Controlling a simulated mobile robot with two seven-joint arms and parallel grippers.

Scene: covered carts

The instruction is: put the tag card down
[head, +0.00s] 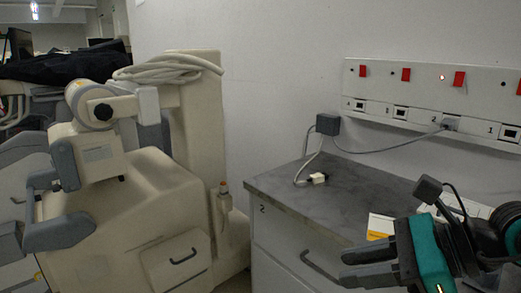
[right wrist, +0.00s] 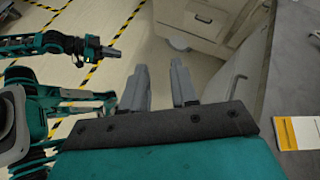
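A white and yellow card (head: 381,226), which looks like the tag card, lies on the grey counter top near its front edge, just behind my right gripper. It also shows at the right edge of the right wrist view (right wrist: 300,133). My right gripper (head: 346,268) is in front of the counter, its fingers pointing left. In the right wrist view (right wrist: 158,88) the two fingers are apart with nothing between them. My left gripper (right wrist: 106,51) shows small at the upper left of the right wrist view, over the floor; its fingers are too small to judge.
The grey counter (head: 340,187) holds a small plug on a cable (head: 318,178). A wall panel (head: 430,90) with red switches and sockets is above it. A beige machine (head: 150,200) with a coiled hose stands to the left. Yellow-black tape marks the floor (right wrist: 92,75).

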